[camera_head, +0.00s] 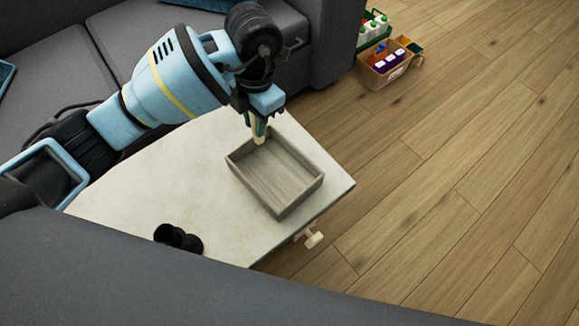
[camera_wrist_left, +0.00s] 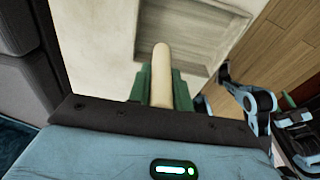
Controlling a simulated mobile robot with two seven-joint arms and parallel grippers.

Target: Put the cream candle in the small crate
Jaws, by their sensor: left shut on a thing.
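The cream candle (camera_wrist_left: 161,72) is a pale, round-ended stick held between the green fingers of my left gripper (camera_wrist_left: 162,88). In the head view my left gripper (camera_head: 258,131) points down at the back left corner of the small crate, and only the candle's pale tip shows there. The small crate (camera_head: 299,204) is a grey wooden open box on the light table, and its visible floor is empty. In the wrist view the crate (camera_wrist_left: 205,32) lies beyond and to the right of the candle. I cannot tell whether the candle is over the rim.
The light stone-topped table (camera_head: 225,228) carries a black object (camera_head: 178,238) near its front edge. A grey sofa (camera_head: 90,45) stands behind. Baskets with bottles (camera_head: 388,62) stand on the wooden floor at the back right. Open floor (camera_head: 450,170) lies right of the table.

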